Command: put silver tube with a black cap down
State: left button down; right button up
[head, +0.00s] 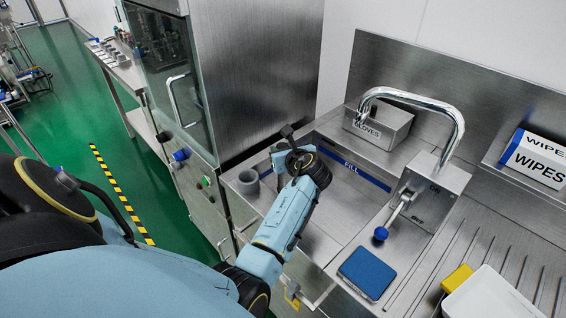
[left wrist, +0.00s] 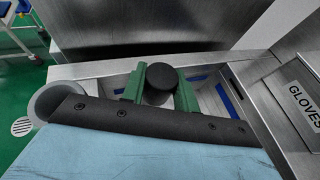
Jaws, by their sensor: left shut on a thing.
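In the left wrist view my left gripper (left wrist: 160,88) has its two green fingers on either side of a round black cap (left wrist: 161,76). The gripper is shut on the capped tube. The tube's silver body is hidden below the cap and behind my wrist. In the head view my left arm reaches over the left part of the steel sink, where my wrist hides most of the gripper and the tube. I cannot tell whether the tube touches anything below. My right gripper is not in view.
A grey cup (head: 248,183) stands left of my wrist. A blue FILL strip (head: 353,168) marks the sink. A GLOVES box (head: 379,127), a tall curved faucet (head: 440,107), a blue sponge (head: 367,272), a WIPES box (head: 536,160) and a white tub (head: 490,296) stand to the right.

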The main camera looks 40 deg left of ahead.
pick_arm(q)
notch_tip(320, 180, down, 4)
jog(key=shift+f+b, duration=0.1)
jog(key=shift+b, duration=0.5)
jog(key=c, duration=1.1)
grip_release()
jog(key=p+v, duration=0.2)
jog(key=v, duration=1)
jog(key=shift+s, duration=0.1)
